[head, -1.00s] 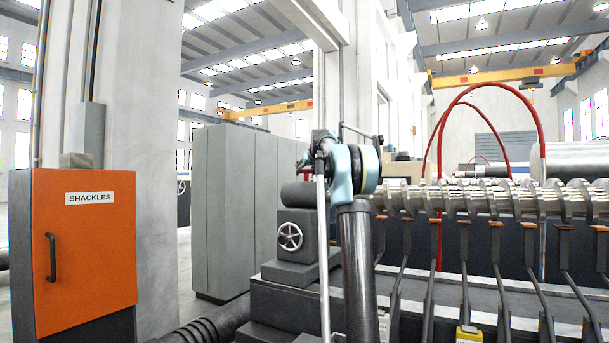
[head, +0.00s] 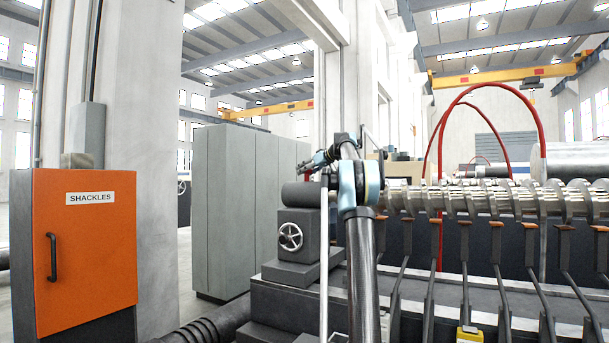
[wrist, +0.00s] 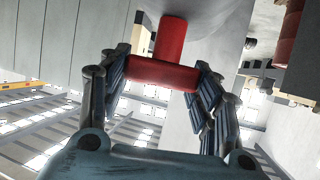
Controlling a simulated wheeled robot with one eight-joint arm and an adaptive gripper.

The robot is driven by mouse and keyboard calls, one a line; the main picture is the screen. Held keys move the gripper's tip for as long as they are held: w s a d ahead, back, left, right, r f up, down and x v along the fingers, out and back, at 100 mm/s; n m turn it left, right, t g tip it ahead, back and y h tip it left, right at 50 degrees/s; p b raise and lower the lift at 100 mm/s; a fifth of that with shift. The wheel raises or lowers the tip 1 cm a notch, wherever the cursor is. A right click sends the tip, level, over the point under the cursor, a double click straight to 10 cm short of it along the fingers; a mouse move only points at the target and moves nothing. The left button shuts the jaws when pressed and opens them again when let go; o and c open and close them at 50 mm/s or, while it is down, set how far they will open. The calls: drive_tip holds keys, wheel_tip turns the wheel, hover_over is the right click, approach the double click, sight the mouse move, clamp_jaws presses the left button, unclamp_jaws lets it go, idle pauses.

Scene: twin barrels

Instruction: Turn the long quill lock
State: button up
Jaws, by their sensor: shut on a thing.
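A red T-shaped handle, which I take to be the long quill lock (wrist: 172,40), shows in the wrist view. Its crossbar lies across between the two fingers, and its stem runs up to a pale grey surface. My gripper (wrist: 162,72) is shut on the crossbar, with a finger at each end of it. In the head view my gripper (head: 312,164) is small, above the dark tailstock (head: 300,225). The red handle cannot be made out clearly there.
The tailstock has a handwheel (head: 290,236) on its face. A row of pale discs (head: 480,198) with levers below stands to the right. Grey cabinets (head: 235,200) stand behind. An orange shackles cabinet (head: 85,250) is at the left.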

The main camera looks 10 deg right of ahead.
drive_tip(key=shift+d+n+g+y, duration=0.2)
drive_tip(key=shift+n+g+y, duration=0.7)
drive_tip(key=shift+n, duration=0.2)
drive_tip(key=shift+n+g+y, duration=0.3)
drive_tip(key=shift+n+g, duration=0.1)
drive_tip(key=shift+n, duration=0.1)
drive_tip(key=o, duration=1.1)
drive_tip(key=shift+w+d, duration=0.1)
drive_tip(key=shift+c, duration=0.2)
drive_tip(key=v, duration=1.1)
drive_tip(key=shift+s+d, duration=0.25)
drive_tip(key=shift+d, duration=0.1)
